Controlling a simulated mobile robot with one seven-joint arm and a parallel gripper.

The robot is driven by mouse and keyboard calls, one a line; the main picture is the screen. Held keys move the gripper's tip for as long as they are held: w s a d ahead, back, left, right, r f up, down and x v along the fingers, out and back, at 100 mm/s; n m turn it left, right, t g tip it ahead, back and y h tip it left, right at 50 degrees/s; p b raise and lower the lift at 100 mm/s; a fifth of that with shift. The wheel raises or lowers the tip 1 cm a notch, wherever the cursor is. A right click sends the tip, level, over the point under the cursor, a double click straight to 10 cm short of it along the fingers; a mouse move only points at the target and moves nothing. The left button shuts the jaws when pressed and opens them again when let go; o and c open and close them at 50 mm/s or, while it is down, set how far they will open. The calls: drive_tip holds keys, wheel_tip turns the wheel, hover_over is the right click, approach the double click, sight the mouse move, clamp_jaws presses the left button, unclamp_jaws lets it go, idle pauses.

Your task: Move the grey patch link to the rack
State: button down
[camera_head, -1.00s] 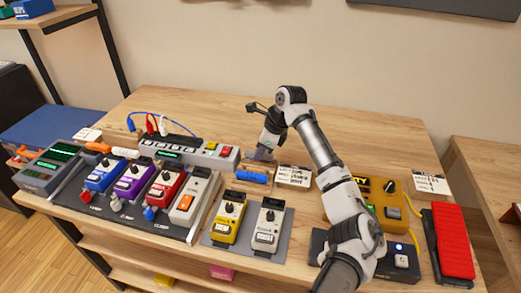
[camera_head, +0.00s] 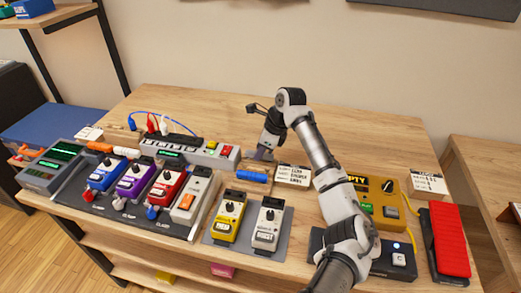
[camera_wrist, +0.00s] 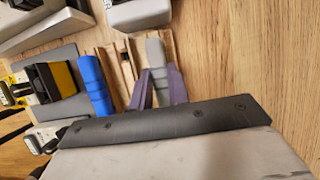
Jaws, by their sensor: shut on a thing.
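The grey patch link (camera_wrist: 156,58) is a short grey bar between the two purple-grey fingers of my gripper (camera_wrist: 156,82) in the wrist view. The fingers are closed on its sides. In the head view my gripper (camera_head: 263,150) points down at the back middle of the table, beside a blue link (camera_head: 252,177); the grey link is not clear there. A slotted wooden holder (camera_wrist: 128,66) lies between the blue link (camera_wrist: 94,84) and the grey link in the wrist view. I cannot tell whether the grey link touches it, or which thing is the rack.
A grey power strip unit (camera_head: 212,154) with plugs stands left of my gripper. Several pedals sit on a black board (camera_head: 120,208) at left. A yellow pedal and a white pedal stand on a grey plate (camera_head: 213,236). A label card (camera_head: 293,175) stands right. The back right table (camera_head: 370,135) is clear.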

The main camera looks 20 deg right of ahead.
drive_tip(key=c, duration=0.9)
unclamp_jaws()
drive_tip(key=shift+o, duration=0.2)
drive_tip(key=shift+r+p, duration=3.55)
drive_tip(key=shift+p, duration=0.75)
